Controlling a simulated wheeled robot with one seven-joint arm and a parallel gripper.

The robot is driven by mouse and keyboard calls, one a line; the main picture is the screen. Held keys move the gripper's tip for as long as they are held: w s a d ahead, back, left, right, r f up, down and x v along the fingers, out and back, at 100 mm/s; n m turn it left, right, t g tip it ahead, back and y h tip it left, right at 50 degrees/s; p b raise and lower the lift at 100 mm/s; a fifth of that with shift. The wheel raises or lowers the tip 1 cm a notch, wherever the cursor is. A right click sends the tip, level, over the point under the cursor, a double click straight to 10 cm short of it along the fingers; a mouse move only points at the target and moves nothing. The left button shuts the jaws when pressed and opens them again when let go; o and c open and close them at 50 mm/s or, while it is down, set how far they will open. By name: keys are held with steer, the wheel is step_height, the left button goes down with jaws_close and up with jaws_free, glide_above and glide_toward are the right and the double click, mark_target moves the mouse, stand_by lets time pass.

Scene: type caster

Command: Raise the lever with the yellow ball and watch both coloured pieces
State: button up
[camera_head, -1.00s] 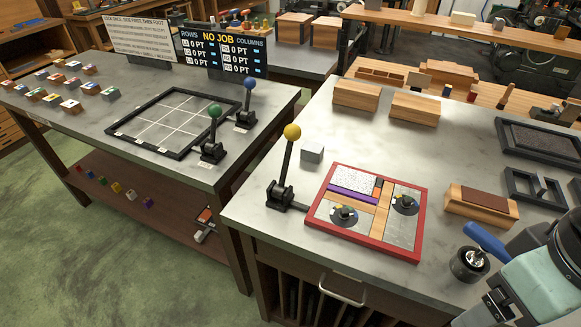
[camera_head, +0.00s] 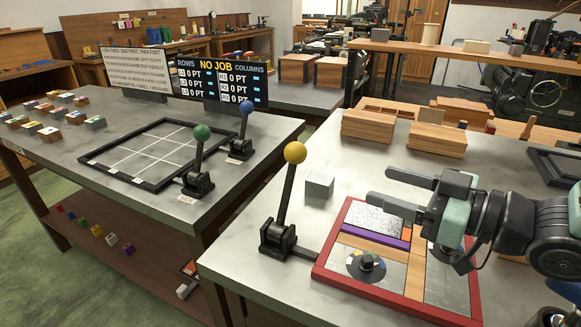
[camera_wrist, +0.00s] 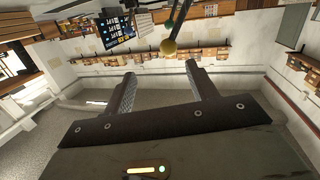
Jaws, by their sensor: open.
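The lever with the yellow ball (camera_head: 295,153) stands on the near bench, left of the red-framed board, its rod leaning slightly right of upright. The ball also shows near the top of the wrist view (camera_wrist: 168,46). Which two coloured pieces the task means, I cannot tell.
A small grey block (camera_head: 319,187) sits just behind the lever. Wooden blocks (camera_head: 437,139) stand at the back of the bench. The left table holds levers with a green ball (camera_head: 202,132) and a blue ball (camera_head: 246,107), and a display (camera_head: 222,82).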

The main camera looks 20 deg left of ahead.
mark_target(305, 158)
steer(key=shift+n+g+y, duration=0.3)
steer(key=shift+g+y, duration=0.1)
steer(key=shift+y, duration=0.3)
steer(key=x, duration=0.6)
steer(key=p+x, duration=0.1)
steer(key=x, duration=0.4)
steer(key=p+x, duration=0.1)
steer(key=x, duration=0.5)
steer(key=shift+s+a+r, duration=0.15)
steer(key=shift+s+a, duration=0.05)
steer(key=shift+a, duration=0.2)
